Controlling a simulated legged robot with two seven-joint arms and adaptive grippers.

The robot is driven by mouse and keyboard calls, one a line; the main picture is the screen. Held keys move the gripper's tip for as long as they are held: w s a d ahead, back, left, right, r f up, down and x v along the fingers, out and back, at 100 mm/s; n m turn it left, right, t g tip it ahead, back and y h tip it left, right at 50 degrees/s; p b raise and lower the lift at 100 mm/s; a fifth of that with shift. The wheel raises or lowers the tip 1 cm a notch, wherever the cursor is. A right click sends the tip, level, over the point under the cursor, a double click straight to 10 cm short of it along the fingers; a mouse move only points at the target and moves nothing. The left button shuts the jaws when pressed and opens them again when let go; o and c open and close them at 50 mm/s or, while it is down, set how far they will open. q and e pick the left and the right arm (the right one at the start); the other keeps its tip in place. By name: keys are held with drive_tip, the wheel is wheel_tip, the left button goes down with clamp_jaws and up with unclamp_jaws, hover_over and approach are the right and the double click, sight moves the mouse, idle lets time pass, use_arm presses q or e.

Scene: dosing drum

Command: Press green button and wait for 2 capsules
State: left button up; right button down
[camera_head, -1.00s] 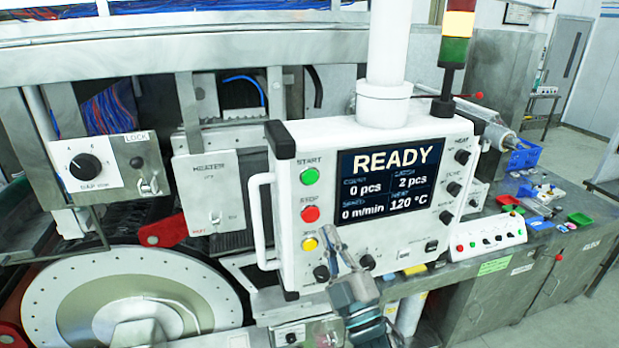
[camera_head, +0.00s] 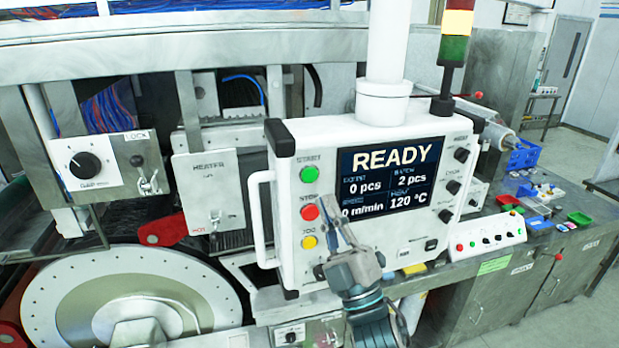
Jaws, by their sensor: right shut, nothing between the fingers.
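The white control panel (camera_head: 373,132) stands in the middle of the view. Its green START button (camera_head: 310,174) is at the upper left of the panel face and is fully visible. The red STOP button (camera_head: 310,212) and a yellow button (camera_head: 309,242) sit below it. The screen (camera_head: 389,179) reads READY, 0 pcs, batch 2 pcs, 120 °C. My right gripper (camera_head: 333,206) is shut and empty, its tips in front of the panel beside the red button, below and right of the green one. I cannot tell whether it touches the panel. No capsules can be made out. My left gripper is not in view.
A white handle (camera_head: 256,222) juts from the panel's left side. A large round drum (camera_head: 130,300) is at the lower left. A small button box (camera_head: 487,237) and coloured trays (camera_head: 579,218) lie on the bench at right. A signal tower (camera_head: 456,45) stands behind.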

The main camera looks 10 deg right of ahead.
sight(310, 175)
drive_tip(key=w, duration=0.7)
drive_tip(key=shift+b, duration=0.35)
drive_tip(key=shift+a, duration=0.15)
drive_tip(key=shift+w, duration=0.2)
idle(0.8)
drive_tip(key=shift+w, duration=0.1)
